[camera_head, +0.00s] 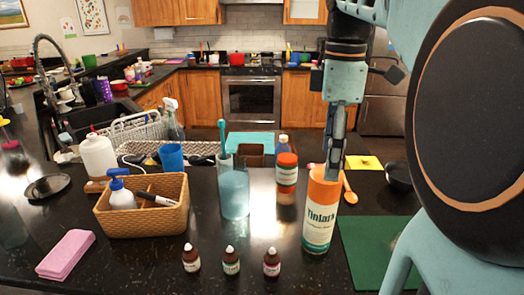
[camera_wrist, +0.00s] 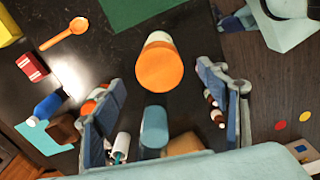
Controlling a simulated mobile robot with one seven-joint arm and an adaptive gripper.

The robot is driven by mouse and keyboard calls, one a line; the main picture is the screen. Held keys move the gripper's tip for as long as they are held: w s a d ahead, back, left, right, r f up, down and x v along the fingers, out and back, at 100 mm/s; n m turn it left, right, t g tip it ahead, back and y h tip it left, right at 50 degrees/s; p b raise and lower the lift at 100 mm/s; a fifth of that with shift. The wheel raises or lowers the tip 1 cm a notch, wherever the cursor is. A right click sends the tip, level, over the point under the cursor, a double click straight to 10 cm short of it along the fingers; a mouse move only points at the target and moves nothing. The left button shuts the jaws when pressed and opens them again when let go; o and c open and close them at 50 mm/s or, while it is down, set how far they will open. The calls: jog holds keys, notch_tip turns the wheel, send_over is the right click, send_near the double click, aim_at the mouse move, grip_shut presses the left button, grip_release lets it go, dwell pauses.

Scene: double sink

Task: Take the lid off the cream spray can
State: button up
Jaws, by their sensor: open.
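The cream spray can (camera_head: 318,229) stands upright on the dark counter, cream with green lettering and an orange upper part. Its orange lid (camera_head: 322,188) is on top. In the wrist view the round orange lid (camera_wrist: 160,68) faces the camera, with a little of the pale can body behind it. My gripper (camera_head: 334,172) points down at the lid and partly overlaps its upper edge in the head view. In the wrist view my gripper (camera_wrist: 161,75) is open, its fingers spread on either side of the lid with gaps. I cannot tell how far the fingertips reach down.
An orange-capped jar (camera_head: 287,174) and a blue tumbler (camera_head: 235,193) stand left of the can. Several small brown bottles (camera_head: 231,261) stand in front. A green mat (camera_head: 375,248) and orange spoon (camera_head: 349,189) lie right. A wicker basket (camera_head: 142,213) sits farther left.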

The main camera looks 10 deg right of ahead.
aim_at(325, 185)
jog(key=shift+w+a+f, duration=0.1)
jog(key=shift+f, duration=2.7)
jog(key=c, duration=0.9)
